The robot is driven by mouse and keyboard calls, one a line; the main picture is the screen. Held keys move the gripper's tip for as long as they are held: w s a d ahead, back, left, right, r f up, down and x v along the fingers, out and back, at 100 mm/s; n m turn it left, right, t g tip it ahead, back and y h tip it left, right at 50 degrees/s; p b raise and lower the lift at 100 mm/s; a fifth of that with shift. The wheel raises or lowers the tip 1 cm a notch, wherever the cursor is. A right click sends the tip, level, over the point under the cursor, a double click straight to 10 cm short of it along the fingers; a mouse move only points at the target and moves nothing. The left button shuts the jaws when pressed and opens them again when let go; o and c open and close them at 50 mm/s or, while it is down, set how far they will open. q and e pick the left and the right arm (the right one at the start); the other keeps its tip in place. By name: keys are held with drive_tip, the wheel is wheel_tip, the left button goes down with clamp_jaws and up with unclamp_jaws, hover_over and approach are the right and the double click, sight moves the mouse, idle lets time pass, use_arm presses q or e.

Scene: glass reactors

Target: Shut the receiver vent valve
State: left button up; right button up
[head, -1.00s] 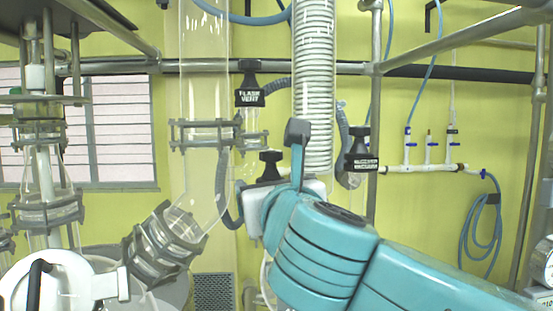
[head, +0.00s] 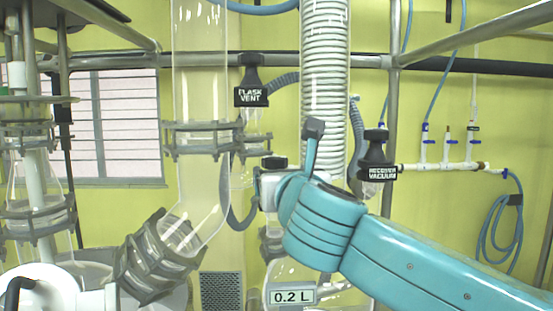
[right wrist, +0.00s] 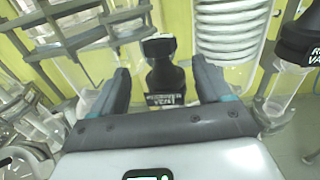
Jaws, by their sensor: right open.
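The receiver vent valve (right wrist: 158,66) is a black knob seen in the right wrist view, with a label whose last word looks like VENT. It stands between the two dark fingers of my right gripper (right wrist: 160,80), which are open, with a visible gap on each side. In the head view only the valve's black top (head: 274,162) shows above my white right gripper (head: 268,185); the rest is hidden behind it. The fingertips are hidden there too. My left gripper is not in view.
The FLASK VENT valve (head: 251,86) is up and left of my right gripper. The RECEIVER VACUUM valve (head: 377,158) is to its right. A coiled glass condenser (head: 324,70) stands close behind my wrist.

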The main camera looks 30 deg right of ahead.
sight(275, 166)
drive_tip(key=p+x, duration=0.2)
drive_tip(key=x, duration=0.5)
drive_tip(key=shift+w+d+r, duration=0.1)
drive_tip(key=shift+w+d, duration=0.1)
drive_tip(key=shift+w, duration=0.05)
drive_tip(key=shift+w+d, duration=0.1)
drive_tip(key=shift+w, duration=0.4)
drive_tip(key=shift+s, duration=0.25)
drive_tip(key=shift+c, duration=1.2)
drive_tip(key=c, duration=0.7)
